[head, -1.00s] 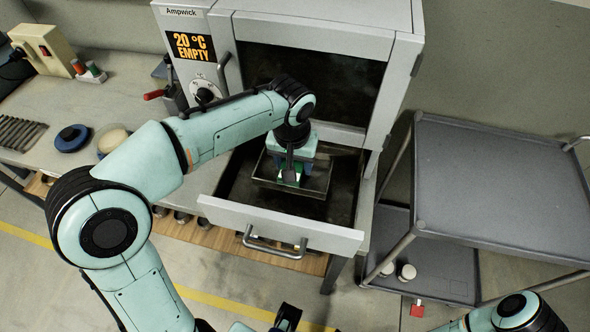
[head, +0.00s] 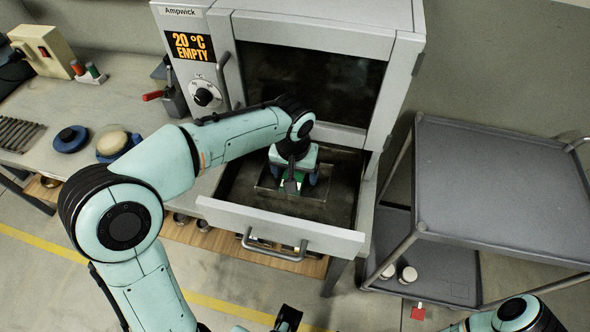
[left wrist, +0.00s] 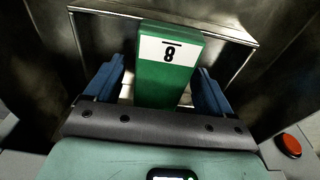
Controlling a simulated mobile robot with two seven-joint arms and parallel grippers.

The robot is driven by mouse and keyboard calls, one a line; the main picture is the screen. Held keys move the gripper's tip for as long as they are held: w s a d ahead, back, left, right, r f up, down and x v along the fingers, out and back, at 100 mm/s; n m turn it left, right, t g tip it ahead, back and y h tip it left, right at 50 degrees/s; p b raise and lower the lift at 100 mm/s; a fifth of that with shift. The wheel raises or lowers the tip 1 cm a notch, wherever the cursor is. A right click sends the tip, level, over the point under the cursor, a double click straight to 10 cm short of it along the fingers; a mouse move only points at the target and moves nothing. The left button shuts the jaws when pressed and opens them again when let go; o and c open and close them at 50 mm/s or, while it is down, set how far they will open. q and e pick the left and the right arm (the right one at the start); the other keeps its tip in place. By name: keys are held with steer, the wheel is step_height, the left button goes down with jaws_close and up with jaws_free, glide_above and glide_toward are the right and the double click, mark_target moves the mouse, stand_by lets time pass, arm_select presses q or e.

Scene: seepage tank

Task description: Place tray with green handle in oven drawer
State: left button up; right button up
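The oven drawer (head: 325,237) is pulled out below the oven door. The dark metal tray (head: 265,185) lies low inside it, its outline faint against the dark floor. In the left wrist view the handle (left wrist: 168,75) stands upright with a white label reading 8. The blue fingers of my left gripper (left wrist: 158,88) are spread on both sides of the handle, with a clear gap at the left.
The oven (head: 310,85) has a closed dark door and a display reading 20 °C EMPTY. A grey cart (head: 500,190) stands to the right. A bench (head: 60,110) with a blue-based dish and small tools is at the left.

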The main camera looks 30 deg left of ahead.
arm_select(q)
steer(key=shift+r, duration=0.55)
step_height(320, 180, up, 11)
steer(key=s+p, duration=0.1)
steer(key=p, duration=0.1)
steer(key=shift+s+d, duration=0.15)
steer(key=shift+s, duration=0.1)
